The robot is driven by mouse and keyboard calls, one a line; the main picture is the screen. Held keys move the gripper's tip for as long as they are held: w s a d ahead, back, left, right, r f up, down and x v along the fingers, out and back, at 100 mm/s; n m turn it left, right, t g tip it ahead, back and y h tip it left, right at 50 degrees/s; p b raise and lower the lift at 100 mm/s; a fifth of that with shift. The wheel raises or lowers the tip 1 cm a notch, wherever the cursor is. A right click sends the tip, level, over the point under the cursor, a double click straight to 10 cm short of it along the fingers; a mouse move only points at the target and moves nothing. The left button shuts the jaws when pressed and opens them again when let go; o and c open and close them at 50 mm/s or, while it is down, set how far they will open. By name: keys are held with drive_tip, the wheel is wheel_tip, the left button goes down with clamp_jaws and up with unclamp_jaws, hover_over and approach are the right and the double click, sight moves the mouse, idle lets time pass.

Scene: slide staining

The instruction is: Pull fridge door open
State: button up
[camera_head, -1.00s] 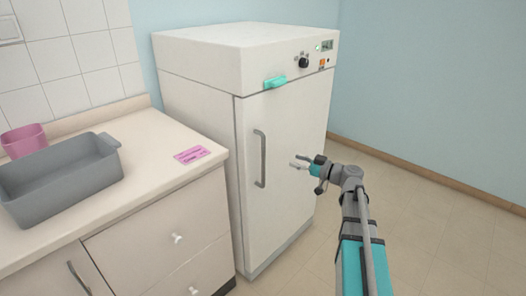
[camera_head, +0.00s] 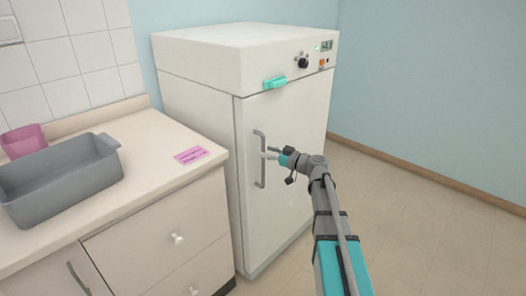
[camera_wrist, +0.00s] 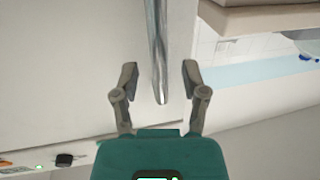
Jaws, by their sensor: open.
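The white fridge (camera_head: 205,95) stands against the blue wall, and its door (camera_head: 290,125) is shut. A vertical grey metal handle (camera_head: 259,172) is on the left side of the door. My gripper (camera_head: 268,153) is at the handle's upper half in the head view. In the wrist view, my gripper (camera_wrist: 160,82) has its two fingers spread apart, with the handle (camera_wrist: 158,45) running between them. Neither finger appears to touch the handle.
The counter (camera_head: 150,190) with drawers stands left of the fridge. It holds a grey tray (camera_head: 65,185), a pink cup (camera_head: 25,140) and a pink label (camera_head: 190,155). A teal piece (camera_head: 274,82) sits at the door's top edge. The floor (camera_head: 430,210) on the right is clear.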

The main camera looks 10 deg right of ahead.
drive_tip(key=shift+x, duration=1.2)
drive_tip(key=shift+d, duration=0.1)
clamp_jaws()
